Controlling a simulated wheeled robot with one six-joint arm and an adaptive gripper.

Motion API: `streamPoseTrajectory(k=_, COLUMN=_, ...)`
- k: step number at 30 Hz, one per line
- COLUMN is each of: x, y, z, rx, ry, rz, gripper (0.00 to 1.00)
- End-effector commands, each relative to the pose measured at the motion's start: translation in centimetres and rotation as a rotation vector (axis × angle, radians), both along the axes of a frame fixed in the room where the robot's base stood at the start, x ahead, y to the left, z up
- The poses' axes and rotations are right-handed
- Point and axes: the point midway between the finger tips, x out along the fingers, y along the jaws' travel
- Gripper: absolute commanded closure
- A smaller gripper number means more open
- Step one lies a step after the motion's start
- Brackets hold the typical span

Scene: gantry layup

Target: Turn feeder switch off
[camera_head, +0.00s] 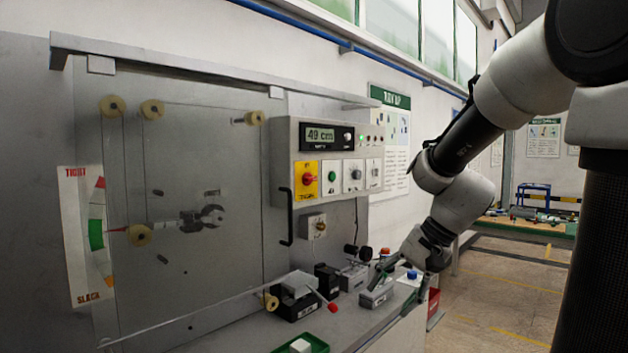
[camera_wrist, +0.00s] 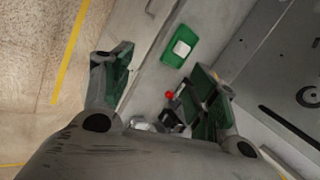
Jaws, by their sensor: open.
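A grey control box (camera_head: 327,160) on the machine carries a display reading 49 cm. Below the display are a red rotary knob (camera_head: 308,179) on a yellow plate and several smaller switches (camera_head: 355,175) on pale plates. Their labels are too small to read, so I cannot tell which is the feeder switch. A smaller box (camera_head: 313,227) with a round knob hangs below. My gripper (camera_head: 400,278) is low at the right, over the bench end, below and apart from the control box. In the wrist view my gripper (camera_wrist: 165,75) has its fingers spread, with nothing held between them.
The bench (camera_head: 360,325) holds several dark blocks and a red-tipped lever (camera_head: 333,307). A green tray (camera_head: 318,345) with a white block is at the front; it also shows in the wrist view (camera_wrist: 168,56). A black handle (camera_head: 286,217) sticks out left of the knob box. Floor at right is open.

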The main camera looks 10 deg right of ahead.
Motion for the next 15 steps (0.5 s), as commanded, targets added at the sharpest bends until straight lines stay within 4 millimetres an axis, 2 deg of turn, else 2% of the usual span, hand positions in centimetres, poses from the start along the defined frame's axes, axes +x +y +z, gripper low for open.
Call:
streamPoseTrajectory(k=1, x=3.8, y=1.0, z=0.5, rx=0.147, ry=0.014, rz=-0.147, gripper=0.41)
streamPoseTrajectory(k=5, x=13.9, y=3.2, z=4.0, rx=0.578, ry=0.048, rz=-0.532, gripper=0.41)
streamPoseTrajectory(k=6, x=16.8, y=3.4, z=5.6, rx=0.715, ry=0.063, rz=-0.636, gripper=0.41)
streamPoseTrajectory(k=8, x=20.8, y=3.7, z=8.4, rx=0.918, ry=0.086, rz=-0.768, gripper=0.41)
streamPoseTrajectory(k=9, x=22.9, y=3.7, z=10.5, rx=1.047, ry=0.105, rz=-0.836, gripper=0.41)
streamPoseTrajectory(k=11, x=25.4, y=3.8, z=13.9, rx=1.226, ry=0.135, rz=-0.912, gripper=0.41)
streamPoseTrajectory(k=12, x=26.4, y=3.8, z=16.2, rx=1.332, ry=0.155, rz=-0.948, gripper=0.41)
streamPoseTrajectory(k=15, x=27.9, y=3.6, z=19.6, rx=1.540, ry=0.240, rz=-1.022, gripper=0.41)
